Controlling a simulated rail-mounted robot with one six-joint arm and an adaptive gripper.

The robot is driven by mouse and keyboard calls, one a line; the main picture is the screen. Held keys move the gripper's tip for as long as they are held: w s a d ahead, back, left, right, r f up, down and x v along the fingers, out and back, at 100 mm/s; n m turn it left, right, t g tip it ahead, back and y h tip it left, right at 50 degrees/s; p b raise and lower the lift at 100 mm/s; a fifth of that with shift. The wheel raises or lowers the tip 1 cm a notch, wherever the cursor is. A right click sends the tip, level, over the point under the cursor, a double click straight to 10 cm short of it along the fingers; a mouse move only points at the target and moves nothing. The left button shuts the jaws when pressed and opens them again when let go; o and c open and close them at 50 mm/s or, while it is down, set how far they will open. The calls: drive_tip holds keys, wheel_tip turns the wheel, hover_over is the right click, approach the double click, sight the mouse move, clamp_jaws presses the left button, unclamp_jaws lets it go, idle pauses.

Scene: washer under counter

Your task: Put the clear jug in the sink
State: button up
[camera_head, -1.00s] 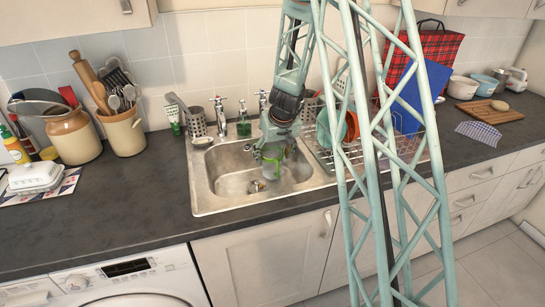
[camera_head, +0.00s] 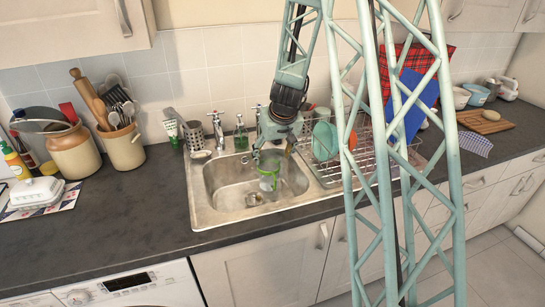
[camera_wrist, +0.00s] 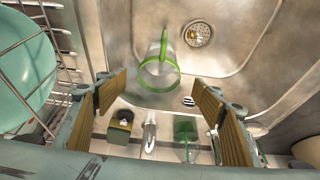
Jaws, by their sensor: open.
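The clear jug (camera_head: 267,171) with a green rim is inside the metal sink basin (camera_head: 225,190). In the wrist view the jug (camera_wrist: 152,66) shows its green rim and green handle, close to the drain. I cannot tell exactly how its base meets the basin floor. My gripper (camera_head: 270,152) is directly above the jug, pointing down. In the wrist view my gripper (camera_wrist: 160,98) is open, with its two ribbed pads wide apart and nothing between them. The jug's rim lies beyond the pads, apart from both.
A wire dish rack (camera_head: 335,170) with plates stands right of the basin. The tap (camera_head: 217,130), green soap bottle (camera_head: 241,134) and metal utensil holder (camera_head: 194,135) stand behind it. The counter left of the sink is clear toward the front.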

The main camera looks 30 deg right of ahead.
idle(0.6)
drive_tip(key=s+a+r+n+y, duration=0.1)
drive_tip(key=s+a+r, duration=0.8)
drive_tip(key=r, duration=0.3)
drive_tip(key=s+a+r, duration=0.8)
drive_tip(key=s+r, duration=0.2)
drive_tip(key=r, duration=0.1)
drive_tip(key=s+a+r, duration=0.1)
drive_tip(key=s+r, duration=0.1)
drive_tip(key=s, duration=0.7)
drive_tip(key=s+a+r, duration=0.2)
drive_tip(key=s, duration=0.8)
drive_tip(key=s+a+r+n, duration=0.1)
drive_tip(key=s+a+r, duration=0.1)
drive_tip(key=s, duration=0.8)
drive_tip(key=shift+r+g, duration=0.2)
drive_tip(key=shift+g, duration=0.1)
